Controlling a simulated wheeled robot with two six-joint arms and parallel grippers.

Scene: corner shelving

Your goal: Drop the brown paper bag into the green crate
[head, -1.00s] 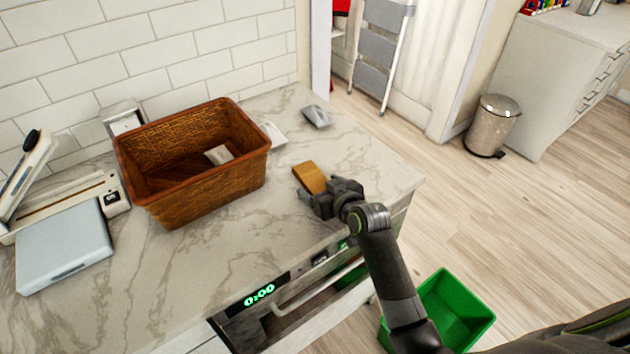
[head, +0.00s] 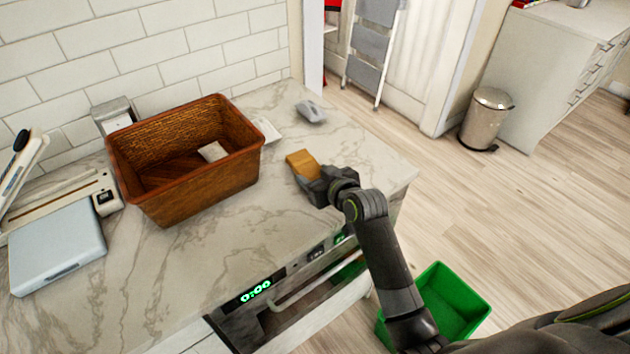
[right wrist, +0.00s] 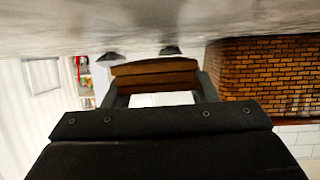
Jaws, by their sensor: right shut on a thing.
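The brown paper bag (head: 301,163) is at the tip of my right gripper (head: 318,180), over the right part of the marble counter. In the right wrist view the bag (right wrist: 154,68) sits between the two fingers of my right gripper (right wrist: 155,88), which is shut on it. Whether the bag touches the counter is hard to tell. The green crate (head: 462,292) stands on the floor right of the counter, below my right arm. The arm hides part of its left side, and the visible inside looks empty. My left gripper is not in view.
A brown wicker basket (head: 196,189) with a small pale item inside stands on the counter (head: 260,245). A grey packet (head: 311,111) and a white one (head: 266,131) lie behind the bag. A paper trimmer and pale blue box (head: 58,250) are at left. A metal bin (head: 487,119) stands on the floor.

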